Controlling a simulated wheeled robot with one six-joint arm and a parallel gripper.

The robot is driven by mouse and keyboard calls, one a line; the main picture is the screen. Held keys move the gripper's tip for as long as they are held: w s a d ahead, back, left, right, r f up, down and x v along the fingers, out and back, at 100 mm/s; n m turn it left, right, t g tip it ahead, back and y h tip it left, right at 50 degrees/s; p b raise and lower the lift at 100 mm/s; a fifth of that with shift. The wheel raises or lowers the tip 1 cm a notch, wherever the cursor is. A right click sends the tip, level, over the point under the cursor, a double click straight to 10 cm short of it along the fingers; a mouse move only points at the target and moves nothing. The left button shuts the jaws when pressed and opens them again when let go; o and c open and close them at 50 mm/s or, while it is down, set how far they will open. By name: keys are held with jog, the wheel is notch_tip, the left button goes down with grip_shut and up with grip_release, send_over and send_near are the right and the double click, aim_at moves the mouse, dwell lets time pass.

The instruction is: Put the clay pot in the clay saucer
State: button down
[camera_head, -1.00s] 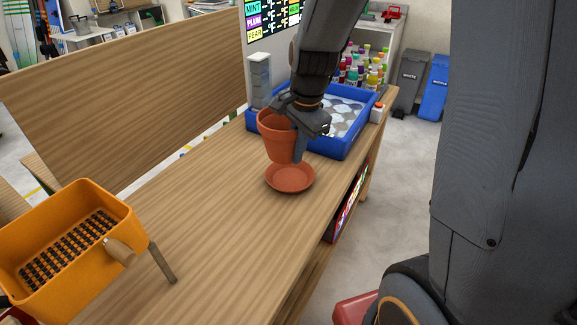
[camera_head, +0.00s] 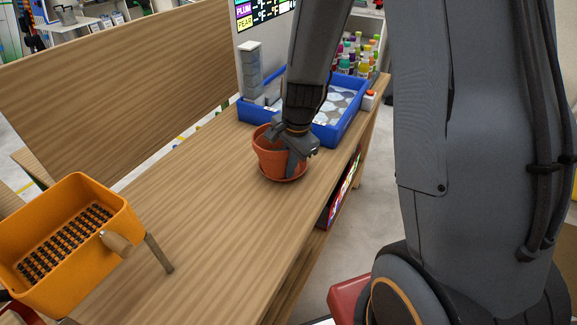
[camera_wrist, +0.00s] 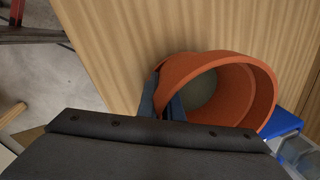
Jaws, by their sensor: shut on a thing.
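The clay pot (camera_head: 266,157) is orange-brown and stands roughly upright over the clay saucer (camera_head: 297,179) on the wooden counter. Only part of the saucer's rim shows below the pot; whether the pot's base touches it I cannot tell. My gripper (camera_head: 294,150) is shut on the pot's wall at its right side, one finger inside and one outside. In the wrist view the pot (camera_wrist: 262,92) shows its open mouth, with my gripper (camera_wrist: 168,97) at its rim.
A blue tray (camera_head: 327,136) with pale contents lies behind the pot, beside a stack of clear containers (camera_head: 252,72). An orange basket (camera_head: 105,255) with a handle is at the front left. The counter between is clear. The counter's right edge is close to the saucer.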

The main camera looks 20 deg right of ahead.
jog(key=c, duration=1.9)
grip_release()
jog(key=shift+f, duration=0.1)
jog(key=shift+c, duration=0.2)
notch_tip(320, 180, up, 12)
jog(key=s+b, duration=0.1)
jog(key=s, duration=0.1)
jog(key=s+d+f+n, duration=0.1)
jog(key=s+f+n, duration=0.3)
jog(key=s+n, duration=0.7)
jog(key=shift+s+f+n+g+h, duration=0.15)
jog(key=shift+s+n+g+h, duration=0.25)
jog(key=shift+n, duration=0.8)
